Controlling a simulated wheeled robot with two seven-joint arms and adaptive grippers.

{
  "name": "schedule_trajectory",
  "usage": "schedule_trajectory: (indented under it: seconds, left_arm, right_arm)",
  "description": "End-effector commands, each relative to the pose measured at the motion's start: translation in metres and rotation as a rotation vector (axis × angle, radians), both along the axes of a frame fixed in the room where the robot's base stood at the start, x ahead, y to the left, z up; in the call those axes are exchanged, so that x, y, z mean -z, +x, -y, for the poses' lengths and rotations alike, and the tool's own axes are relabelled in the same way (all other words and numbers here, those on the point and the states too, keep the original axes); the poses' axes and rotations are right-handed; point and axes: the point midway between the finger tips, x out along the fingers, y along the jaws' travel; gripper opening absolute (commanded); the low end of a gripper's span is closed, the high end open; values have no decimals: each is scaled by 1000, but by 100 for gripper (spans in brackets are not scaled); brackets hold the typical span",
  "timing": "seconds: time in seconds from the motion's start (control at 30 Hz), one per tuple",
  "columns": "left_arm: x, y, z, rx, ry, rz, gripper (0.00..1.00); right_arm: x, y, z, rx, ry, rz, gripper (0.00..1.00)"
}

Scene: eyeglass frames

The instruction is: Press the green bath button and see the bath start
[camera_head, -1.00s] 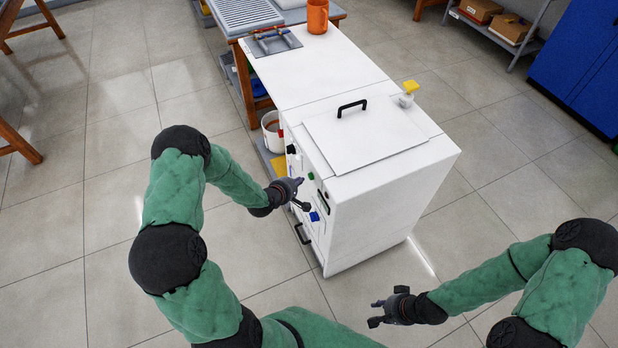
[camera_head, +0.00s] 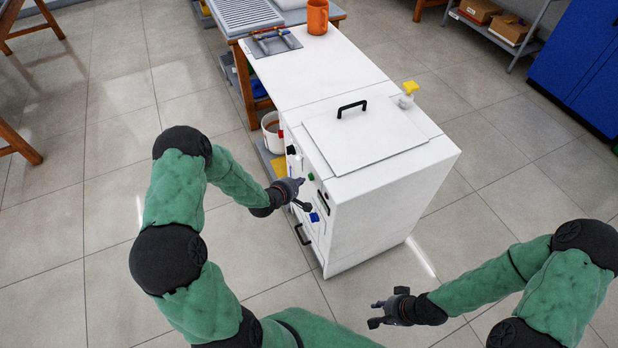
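The bath is a white cabinet (camera_head: 385,220) with a flat lid (camera_head: 365,140) and a black lid handle (camera_head: 352,107). The lid is closed. The green button (camera_head: 311,177) is on the cabinet's left-facing panel, near a small dark display (camera_head: 323,203). My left gripper (camera_head: 300,193) is at this panel, with a finger close to the green button; I cannot tell whether it touches. Its fingers are small and partly overlap, so its opening is unclear. My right gripper (camera_head: 378,312) is in front of the cabinet, away from it, with its fingers apart and empty.
A blue part (camera_head: 314,217) and a black lower handle (camera_head: 302,234) are on the same panel. A white bucket (camera_head: 272,132) is beside the cabinet.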

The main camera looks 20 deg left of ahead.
Motion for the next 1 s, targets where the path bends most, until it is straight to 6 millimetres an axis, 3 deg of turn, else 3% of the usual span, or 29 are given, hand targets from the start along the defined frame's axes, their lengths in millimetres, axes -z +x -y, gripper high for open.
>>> schedule_trajectory:
  seconds: [1.0]
  left_arm:
    - [0,6,5,0,0,0,0]
  right_arm:
    - [1,0,0,0,0,0,33]
